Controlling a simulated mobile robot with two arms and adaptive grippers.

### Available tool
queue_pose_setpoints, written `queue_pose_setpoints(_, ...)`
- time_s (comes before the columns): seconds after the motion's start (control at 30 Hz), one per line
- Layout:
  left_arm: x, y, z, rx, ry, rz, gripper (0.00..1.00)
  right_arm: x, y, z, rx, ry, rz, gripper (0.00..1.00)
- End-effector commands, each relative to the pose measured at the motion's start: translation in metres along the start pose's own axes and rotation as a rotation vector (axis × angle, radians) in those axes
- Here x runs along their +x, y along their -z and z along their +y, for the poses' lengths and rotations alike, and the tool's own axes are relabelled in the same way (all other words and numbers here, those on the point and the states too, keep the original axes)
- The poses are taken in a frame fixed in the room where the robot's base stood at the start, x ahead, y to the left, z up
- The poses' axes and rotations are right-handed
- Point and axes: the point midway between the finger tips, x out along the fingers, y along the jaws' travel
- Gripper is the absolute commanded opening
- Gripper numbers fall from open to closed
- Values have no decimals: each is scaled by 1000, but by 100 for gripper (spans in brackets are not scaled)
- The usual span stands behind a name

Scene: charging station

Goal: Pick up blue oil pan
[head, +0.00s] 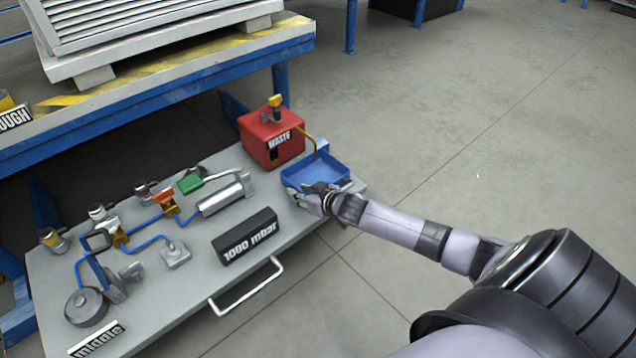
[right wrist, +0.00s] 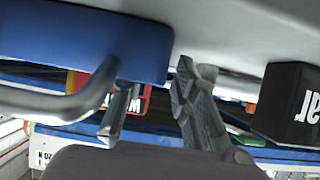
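The blue oil pan (head: 318,170) is a shallow open tray on the right end of the grey panel table, in front of the red waste box. My right gripper (head: 312,194) is at the pan's near edge and hides part of it. In the right wrist view the pan (right wrist: 85,42) shows at the upper left. The two fingers of my right gripper (right wrist: 157,82) are spread apart there, close to the pan's end, with nothing seen held between them. Whether a finger touches the pan I cannot tell. My left gripper is not in view.
The red waste box (head: 270,138) stands just behind the pan, its thin spout reaching over it. The black 1000 mbar block (head: 246,237) and a metal table handle (head: 247,287) are to the left. Open floor (head: 480,130) lies to the right.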

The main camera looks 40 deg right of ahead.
Motion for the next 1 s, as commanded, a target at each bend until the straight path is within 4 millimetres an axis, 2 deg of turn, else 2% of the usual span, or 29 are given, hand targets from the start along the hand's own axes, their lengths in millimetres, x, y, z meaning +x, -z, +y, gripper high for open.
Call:
queue_pose_setpoints(0.13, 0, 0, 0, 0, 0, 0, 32, 0, 0, 0, 0, 0, 0, 27)
queue_pose_setpoints(0.53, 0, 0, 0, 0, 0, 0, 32, -1, 0, 0, 0, 0, 0, 0)
queue_pose_setpoints(1.0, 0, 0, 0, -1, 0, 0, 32, -1, 0, 0, 0, 0, 0, 0)
